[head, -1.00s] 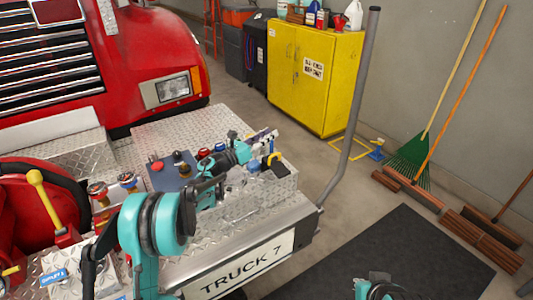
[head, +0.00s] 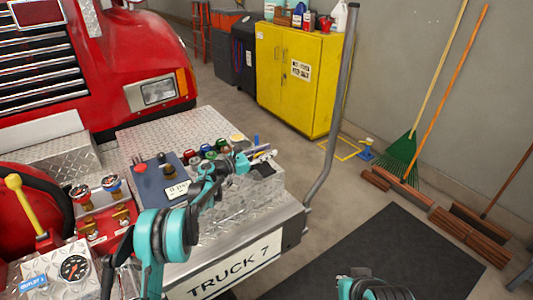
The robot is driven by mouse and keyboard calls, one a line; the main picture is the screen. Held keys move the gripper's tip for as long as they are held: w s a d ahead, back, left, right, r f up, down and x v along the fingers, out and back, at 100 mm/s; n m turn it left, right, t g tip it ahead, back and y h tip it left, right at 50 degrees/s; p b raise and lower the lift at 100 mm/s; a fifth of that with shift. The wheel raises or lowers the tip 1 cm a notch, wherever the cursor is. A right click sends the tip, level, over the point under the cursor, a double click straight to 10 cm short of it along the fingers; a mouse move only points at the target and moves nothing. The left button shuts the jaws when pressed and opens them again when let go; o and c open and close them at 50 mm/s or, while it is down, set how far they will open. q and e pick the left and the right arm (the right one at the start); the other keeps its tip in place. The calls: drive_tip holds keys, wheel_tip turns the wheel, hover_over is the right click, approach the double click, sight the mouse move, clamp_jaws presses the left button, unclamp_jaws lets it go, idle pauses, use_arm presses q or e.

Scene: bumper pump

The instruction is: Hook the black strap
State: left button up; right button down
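My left arm reaches in from the lower left over the diamond-plate bumper (head: 235,228). My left gripper (head: 262,156) is at the bumper's right end, just above a diamond-plate box (head: 262,196). It is small and partly hidden by its own wrist, so I cannot tell whether its fingers are open or shut. A dark patch (head: 265,170) lies right under the fingers and may be the black strap; its shape and any hook are too small to make out. Only a teal link of my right arm shows at the bottom edge; its gripper is out of view.
A blue-grey panel (head: 160,187) with knobs and several coloured caps stand left of the gripper. A grey upright pole (head: 335,110) rises at the bumper's right corner. Gauges and a yellow lever (head: 24,205) are at left.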

use_arm(q)
clamp_jaws()
drive_tip(key=shift+s, duration=0.1)
idle(0.3)
drive_tip(key=s+d+f+m+b, duration=0.3)
drive_tip(key=s+f+m, duration=0.2)
drive_tip(key=f, duration=0.1)
drive_tip(key=shift+d+m, duration=0.35)
drive_tip(key=shift+m, duration=0.05)
idle(0.4)
